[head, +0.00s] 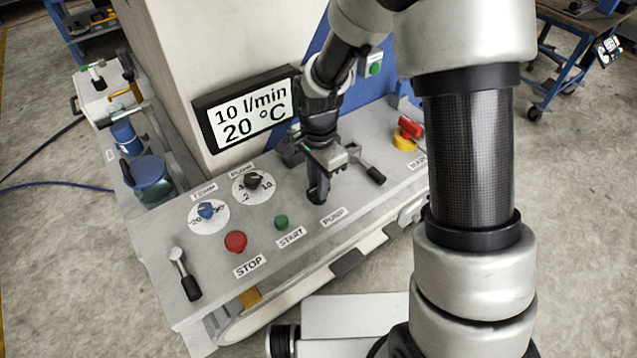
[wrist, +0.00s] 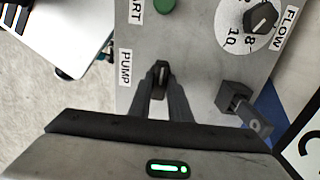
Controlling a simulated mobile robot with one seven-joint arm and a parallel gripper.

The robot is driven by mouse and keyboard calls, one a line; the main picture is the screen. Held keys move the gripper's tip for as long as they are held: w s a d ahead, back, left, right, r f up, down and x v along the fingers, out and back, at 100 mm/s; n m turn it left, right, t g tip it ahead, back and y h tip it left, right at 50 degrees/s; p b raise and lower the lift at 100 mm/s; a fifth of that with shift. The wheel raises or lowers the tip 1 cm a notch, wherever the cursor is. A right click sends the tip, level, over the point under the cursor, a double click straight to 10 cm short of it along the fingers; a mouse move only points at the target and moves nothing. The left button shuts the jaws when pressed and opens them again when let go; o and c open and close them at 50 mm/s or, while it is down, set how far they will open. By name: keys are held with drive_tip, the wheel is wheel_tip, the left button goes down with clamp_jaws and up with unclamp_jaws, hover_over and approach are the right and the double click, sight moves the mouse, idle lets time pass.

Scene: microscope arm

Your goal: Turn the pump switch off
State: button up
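The pump switch (wrist: 161,72) is a small dark knob on the grey control panel (head: 240,222), next to the PUMP label (wrist: 126,68). In the wrist view my gripper (wrist: 161,82) has a fingertip on each side of the switch, with the dark knob filling the narrow gap. In the head view my gripper (head: 317,195) points down at the panel just behind the PUMP label and hides the switch. I cannot see which position the switch is turned to.
The FLOW dial (head: 253,182), TEMP dial (head: 207,211), green START button (head: 281,222) and red STOP button (head: 236,241) lie left. A black-handled lever (head: 367,165) and the red-yellow main switch (head: 407,135) stand right. The display (head: 246,115) reads 10 l/min, 20 °C.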

drive_tip(key=shift+n, duration=0.3)
clamp_jaws()
drive_tip(key=n+b, duration=0.1)
drive_tip(key=n, duration=0.2)
drive_tip(key=shift+n, duration=0.4)
drive_tip(key=n, duration=0.4)
drive_tip(key=shift+n+b, duration=0.3)
drive_tip(key=n, duration=0.4)
drive_tip(key=shift+n, duration=2.5)
drive_tip(key=shift+p, duration=0.3)
drive_tip(key=o, duration=0.9)
unclamp_jaws()
drive_tip(key=shift+c, duration=0.2)
drive_tip(key=shift+r, duration=0.1)
